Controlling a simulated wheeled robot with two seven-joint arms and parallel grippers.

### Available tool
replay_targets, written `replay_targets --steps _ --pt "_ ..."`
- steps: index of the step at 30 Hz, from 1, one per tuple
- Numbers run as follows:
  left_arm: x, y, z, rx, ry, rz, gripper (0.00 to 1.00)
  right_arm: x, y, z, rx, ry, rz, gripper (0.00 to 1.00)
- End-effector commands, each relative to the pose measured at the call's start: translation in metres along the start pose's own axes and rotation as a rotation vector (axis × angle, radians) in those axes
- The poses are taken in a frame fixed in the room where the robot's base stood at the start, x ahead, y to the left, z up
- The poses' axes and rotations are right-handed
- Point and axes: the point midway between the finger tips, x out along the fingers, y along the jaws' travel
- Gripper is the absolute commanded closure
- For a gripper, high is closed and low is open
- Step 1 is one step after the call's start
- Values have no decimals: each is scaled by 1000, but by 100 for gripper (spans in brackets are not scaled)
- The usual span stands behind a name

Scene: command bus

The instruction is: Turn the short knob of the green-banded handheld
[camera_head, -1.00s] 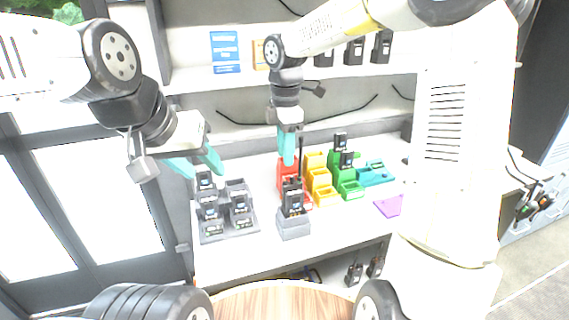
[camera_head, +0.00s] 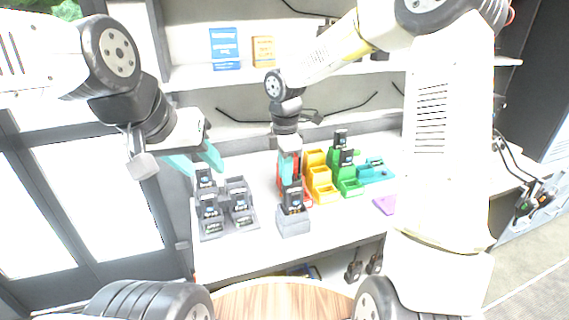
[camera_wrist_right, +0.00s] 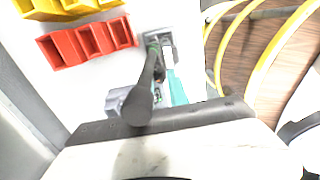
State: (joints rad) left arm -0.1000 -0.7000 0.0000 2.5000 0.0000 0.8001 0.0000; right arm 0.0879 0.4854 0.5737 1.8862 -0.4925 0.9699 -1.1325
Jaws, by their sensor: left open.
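A black handheld (camera_head: 293,198) stands upright in a grey single dock at the front of the counter. In the right wrist view the handheld (camera_wrist_right: 158,72) shows a thick black antenna and a small green mark. Its short knob is too small or hidden to make out. My right gripper (camera_head: 289,178) points down right at the handheld's top. One teal finger (camera_wrist_right: 178,90) shows beside the antenna; the gap between the fingers is not clear. My left gripper (camera_head: 196,163) is open and empty, above the grey rack at the left.
A grey rack (camera_head: 213,234) holds several handhelds at the left. Red bins (camera_wrist_right: 68,47), yellow bins (camera_head: 324,192) and green bins (camera_head: 352,188) stand behind and right of the dock (camera_head: 294,228). A purple piece (camera_head: 385,205) lies at the right. A shelf (camera_head: 235,80) runs above.

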Motion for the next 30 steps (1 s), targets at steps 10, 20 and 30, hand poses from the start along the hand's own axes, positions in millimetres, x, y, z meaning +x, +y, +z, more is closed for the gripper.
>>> replay_targets --steps 10,20,30 --pt "0 0 0 0 0 0 56 0 0 0 25 0 0 100" --pt "0 0 0 0 0 0 56 0 0 0 132 0 -1 100" --pt "0 0 0 0 0 0 56 0 0 0 131 0 -1 65"
